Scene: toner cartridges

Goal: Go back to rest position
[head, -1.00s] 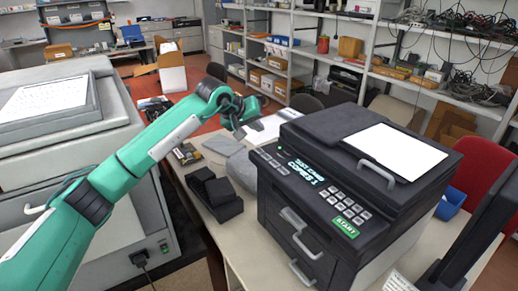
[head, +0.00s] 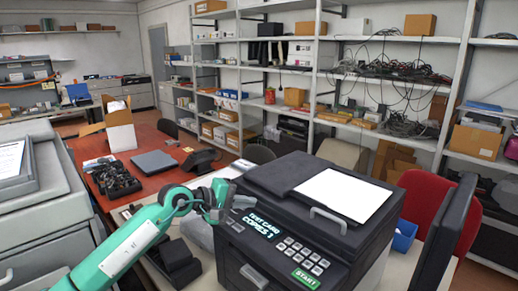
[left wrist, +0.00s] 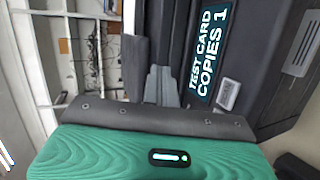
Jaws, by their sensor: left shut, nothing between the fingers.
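My left arm (head: 125,250) reaches in from the lower left in the head view. My left gripper (head: 226,203) is at the left front edge of the black printer (head: 262,185), close to its control panel; I cannot tell whether it touches. It is shut and empty. In the left wrist view the shut fingers (left wrist: 161,88) show in front of the printer's dark body, beside the display (left wrist: 208,50) reading "TEST CARD COPIES 1". My right gripper is not in view.
A grey machine (head: 40,200) stands at the left. A black holder (head: 172,262) lies on the table before the printer. A monitor (head: 440,235) stands at the right, near a red chair (head: 432,200). A red table (head: 150,140) and shelves are behind.

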